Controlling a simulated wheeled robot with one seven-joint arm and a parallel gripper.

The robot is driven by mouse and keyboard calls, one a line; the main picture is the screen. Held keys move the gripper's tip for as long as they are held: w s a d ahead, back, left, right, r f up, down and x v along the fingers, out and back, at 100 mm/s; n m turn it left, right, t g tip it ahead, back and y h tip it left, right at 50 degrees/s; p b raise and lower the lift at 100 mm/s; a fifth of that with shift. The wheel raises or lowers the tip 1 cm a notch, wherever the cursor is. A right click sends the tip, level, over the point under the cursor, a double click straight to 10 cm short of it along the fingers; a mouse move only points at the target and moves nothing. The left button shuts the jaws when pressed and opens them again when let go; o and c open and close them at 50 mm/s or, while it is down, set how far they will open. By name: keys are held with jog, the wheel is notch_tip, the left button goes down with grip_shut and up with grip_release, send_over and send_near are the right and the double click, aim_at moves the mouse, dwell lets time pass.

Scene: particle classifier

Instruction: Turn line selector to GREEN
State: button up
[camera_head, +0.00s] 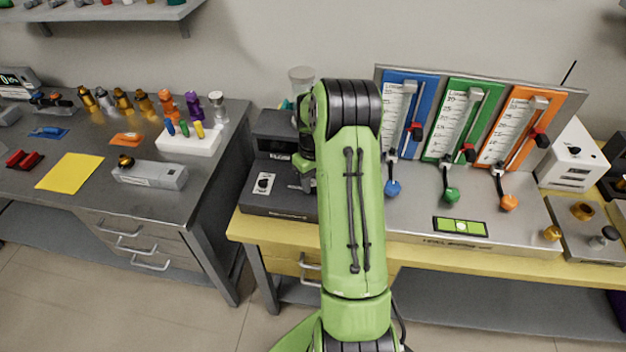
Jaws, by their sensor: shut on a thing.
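My green arm rises through the middle of the picture. Its wrist and dark gripper (308,180) show only in part beside the left edge of the arm, low over a dark grey machine (275,205). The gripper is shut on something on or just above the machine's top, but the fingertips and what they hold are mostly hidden. I cannot make out the line selector for certain; it may be behind my gripper. A white plate with a small black knob (264,183) shows on the machine, left of my gripper.
A panel with blue (422,95), green (476,110) and orange (524,100) gauges stands at the right, with matching ball levers below. A green-lit display (460,226) lies in front. A clear vessel (301,78) stands behind the machine. The left bench (120,205) holds weights and a yellow sheet.

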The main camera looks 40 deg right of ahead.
jog(key=m, duration=0.5)
jog(key=shift+m, duration=0.3)
jog(key=m, duration=1.2)
jog(key=shift+r+m, duration=0.1)
jog(key=shift+m, duration=0.2)
jog(key=m, duration=0.5)
jog(key=shift+w, duration=0.1)
jog(key=shift+m, duration=0.3)
jog(key=o, duration=1)
jog(key=shift+o, duration=0.2)
